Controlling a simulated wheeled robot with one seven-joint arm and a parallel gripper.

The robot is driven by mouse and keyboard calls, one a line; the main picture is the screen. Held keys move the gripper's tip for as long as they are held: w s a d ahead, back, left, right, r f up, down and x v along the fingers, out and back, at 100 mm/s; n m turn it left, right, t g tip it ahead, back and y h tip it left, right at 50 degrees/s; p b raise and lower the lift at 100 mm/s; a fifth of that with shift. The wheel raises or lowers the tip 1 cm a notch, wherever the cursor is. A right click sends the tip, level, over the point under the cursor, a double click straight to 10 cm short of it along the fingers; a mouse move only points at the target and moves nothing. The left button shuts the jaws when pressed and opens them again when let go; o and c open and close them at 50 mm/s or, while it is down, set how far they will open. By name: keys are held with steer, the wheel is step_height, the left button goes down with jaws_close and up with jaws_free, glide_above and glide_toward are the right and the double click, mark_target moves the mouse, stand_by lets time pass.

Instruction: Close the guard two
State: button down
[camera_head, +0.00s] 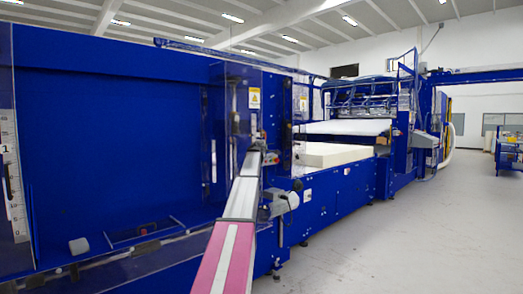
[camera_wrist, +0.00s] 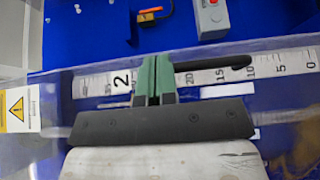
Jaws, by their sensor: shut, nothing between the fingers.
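Guard two is a clear panel (camera_wrist: 285,48) crossing the wrist view, with a white ruler strip (camera_wrist: 105,83) marked with a large 2. A black bar handle (camera_wrist: 212,62) runs along it. My gripper (camera_wrist: 155,62) has green fingers drawn together with nothing between them. The fingertips are at the handle's left end, in front of the panel. The fingers hide that end, and I cannot tell whether they touch it. In the head view my arm reaches forward to the blue machine; its fingers and guard two cannot be made out clearly there.
A yellow warning label (camera_wrist: 17,110) is at the wrist view's left. A grey box with a red button (camera_wrist: 211,16) lies beyond the panel. In the head view, a panel with a ruler marked 1 (camera_head: 12,185) is at far left. A foam block (camera_head: 330,154) lies beyond my arm. The floor (camera_head: 440,235) at right is clear.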

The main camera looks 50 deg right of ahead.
steer(key=shift+w+d+r, duration=0.15)
steer(key=shift+w+d, duration=0.1)
steer(key=shift+d, duration=0.15)
steer(key=shift+w+d+r, duration=0.1)
steer(key=shift+d, duration=0.05)
steer(key=s+a, duration=0.8)
steer(key=s, duration=0.4)
steer(key=shift+f, duration=0.25)
